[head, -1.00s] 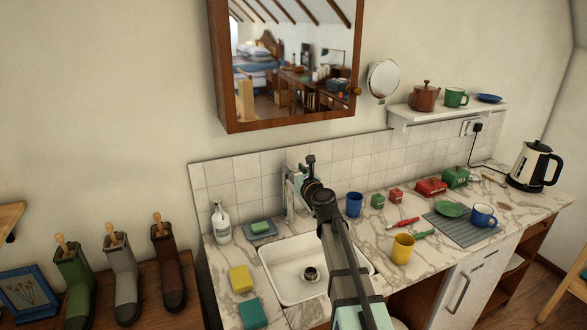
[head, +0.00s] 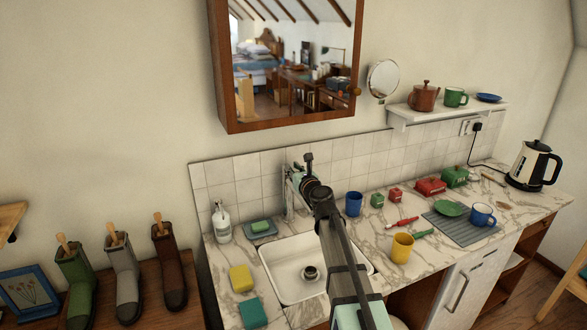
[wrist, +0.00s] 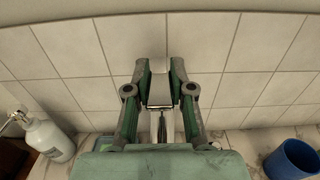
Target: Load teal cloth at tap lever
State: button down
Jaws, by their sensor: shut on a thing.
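The teal cloth (head: 253,314) lies folded on the counter at the front left of the sink (head: 268,272), below a yellow block-like piece (head: 241,279). My gripper (wrist: 160,72) is at the tap, behind the sink and well away from the cloth. In the wrist view its two fingers are closed on the pale metal tap lever (wrist: 160,88), with the tap's narrow metal part below. In the head view, my gripper (head: 292,185) is partly hidden by my own arm, and so is most of the tap.
A soap bottle (head: 222,222) and a dish with green soap (head: 261,228) stand left of the tap. A blue cup (head: 354,204) and yellow mug (head: 402,248) stand to the right. The tiled wall (wrist: 245,60) is close behind my gripper.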

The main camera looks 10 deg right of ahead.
jog(key=r+p, duration=0.1)
jog(key=p, duration=0.2)
jog(key=shift+w+g, duration=0.1)
jog(key=shift+g, duration=0.2)
jog(key=shift+f+p, duration=0.15)
jog(key=shift+p, duration=0.75)
jog(key=shift+f, duration=0.15)
jog(key=c, duration=1)
grip_release()
jog(key=v, duration=1.2)
